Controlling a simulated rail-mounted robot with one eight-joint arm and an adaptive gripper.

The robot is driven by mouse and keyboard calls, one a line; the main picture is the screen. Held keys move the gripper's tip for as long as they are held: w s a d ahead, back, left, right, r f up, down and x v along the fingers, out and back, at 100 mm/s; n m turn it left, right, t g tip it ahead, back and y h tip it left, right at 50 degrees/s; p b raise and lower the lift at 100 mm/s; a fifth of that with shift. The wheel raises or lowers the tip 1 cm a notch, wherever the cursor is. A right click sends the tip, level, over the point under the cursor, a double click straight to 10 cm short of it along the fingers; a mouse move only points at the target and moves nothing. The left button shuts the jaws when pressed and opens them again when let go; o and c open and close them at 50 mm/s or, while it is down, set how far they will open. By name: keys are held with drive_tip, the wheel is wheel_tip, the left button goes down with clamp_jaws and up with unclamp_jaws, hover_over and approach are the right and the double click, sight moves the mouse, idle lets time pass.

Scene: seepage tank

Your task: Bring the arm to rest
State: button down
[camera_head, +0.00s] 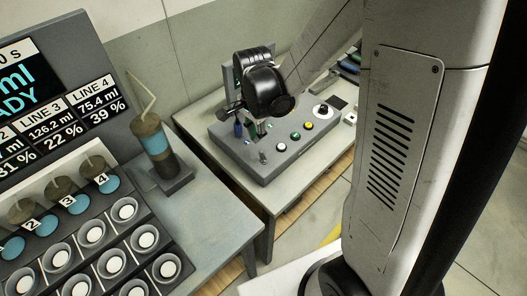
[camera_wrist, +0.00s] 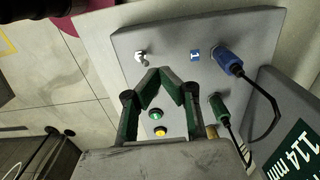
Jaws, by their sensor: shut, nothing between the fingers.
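My gripper (camera_wrist: 161,72) is shut and empty in the wrist view, its green-padded fingers coming together over the face of a grey control box (camera_wrist: 185,30). A toggle switch (camera_wrist: 141,57) lies just left of the fingertips, apart from them in the picture. A green button (camera_wrist: 156,114) and a yellow button (camera_wrist: 160,132) show between the fingers. In the head view my arm's black wrist hangs over the control box (camera_head: 298,153) and hides part of it. The fingers are small there, and their height above the box is hard to judge.
A blue plug (camera_wrist: 228,60) and a green plug (camera_wrist: 218,108) with cables sit right of the fingers. Left in the head view are a display panel (camera_head: 60,75), sample cups (camera_head: 125,208) and a cylinder with blue liquid (camera_head: 153,142). Bare floor (camera_head: 308,215) lies in front of the box's table.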

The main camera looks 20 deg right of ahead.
drive_tip(key=shift+r+p, duration=0.3)
drive_tip(key=shift+r, duration=0.45)
drive_tip(key=s+r+n+t+b, duration=0.7)
drive_tip(key=s+r+n+b, duration=0.1)
drive_tip(key=s+n, duration=0.5)
drive_tip(key=shift+s+r+n+b, duration=0.25)
drive_tip(key=shift+r+n+b, duration=0.15)
drive_tip(key=shift+b, duration=0.45)
idle(0.9)
